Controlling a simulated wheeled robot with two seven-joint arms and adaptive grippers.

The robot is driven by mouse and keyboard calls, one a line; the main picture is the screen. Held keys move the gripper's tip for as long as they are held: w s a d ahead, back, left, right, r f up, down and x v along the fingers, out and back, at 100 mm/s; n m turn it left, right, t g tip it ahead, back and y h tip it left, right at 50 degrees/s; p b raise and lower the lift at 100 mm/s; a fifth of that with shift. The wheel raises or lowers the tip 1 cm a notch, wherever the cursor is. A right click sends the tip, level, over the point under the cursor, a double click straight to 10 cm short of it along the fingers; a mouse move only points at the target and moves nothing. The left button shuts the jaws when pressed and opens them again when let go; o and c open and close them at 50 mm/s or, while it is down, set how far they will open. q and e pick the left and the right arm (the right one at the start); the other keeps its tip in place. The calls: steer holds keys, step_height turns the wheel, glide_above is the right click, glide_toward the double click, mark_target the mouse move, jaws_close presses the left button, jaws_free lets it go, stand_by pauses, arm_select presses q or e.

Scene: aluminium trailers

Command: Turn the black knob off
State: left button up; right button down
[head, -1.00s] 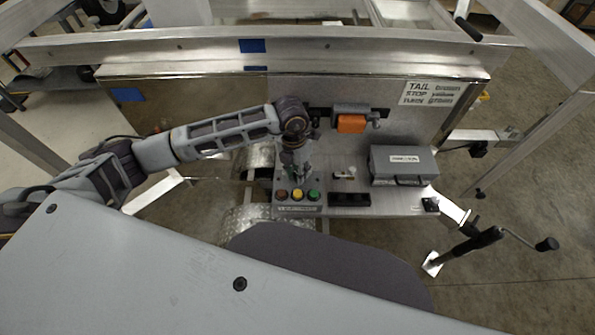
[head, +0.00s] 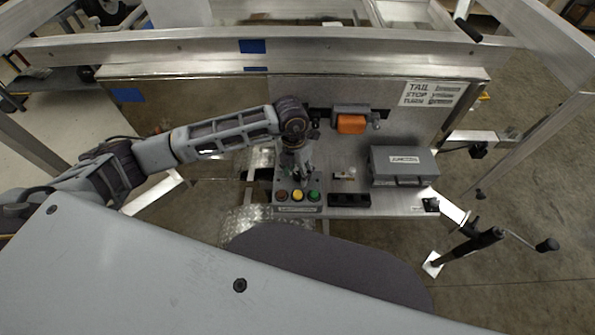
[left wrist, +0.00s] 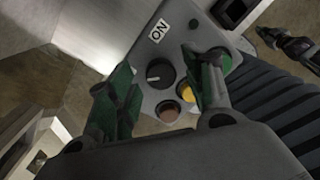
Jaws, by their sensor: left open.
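The black knob (left wrist: 160,74) shows in the left wrist view on a grey control box (left wrist: 150,45), beside a white label reading "ON". A white mark on the knob's face points to the left in that view. My left gripper (left wrist: 160,85) is open, its green-padded fingers on either side of the knob, seemingly apart from it. In the head view my left gripper (head: 297,168) hangs over the back of the control box (head: 297,209) and hides the knob. The brown button (head: 282,196), yellow button (head: 298,195) and green button (head: 314,195) are in front of it.
A grey junction box (head: 403,165) stands to the right on the metal shelf. A black switch block (head: 349,200) and a small toggle plate (head: 344,174) lie between. An orange block (head: 351,124) is on the panel behind. A crank handle (head: 545,244) sticks out at the right.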

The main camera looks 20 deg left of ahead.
arm_select(q)
steer(key=shift+r, duration=0.1)
step_height(320, 180, up, 12)
steer(key=shift+w+a, duration=0.2)
steer(key=shift+a, duration=0.25)
arm_select(e)
steer(key=shift+s, duration=0.3)
stand_by(0.5)
arm_select(q)
step_height(320, 180, up, 10)
steer(key=f+p, duration=0.1)
steer(key=p, duration=0.9)
glide_above(295, 173)
steer(key=shift+w+r, duration=0.1)
steer(key=shift+r, duration=0.15)
arm_select(e)
steer(key=s+a+r, duration=0.4)
steer(key=a+r, duration=0.1)
steer(key=r, duration=0.3)
steer(key=shift+a+r+y, duration=0.3)
steer(key=shift+r+y, duration=0.05)
steer(key=shift+y, duration=0.05)
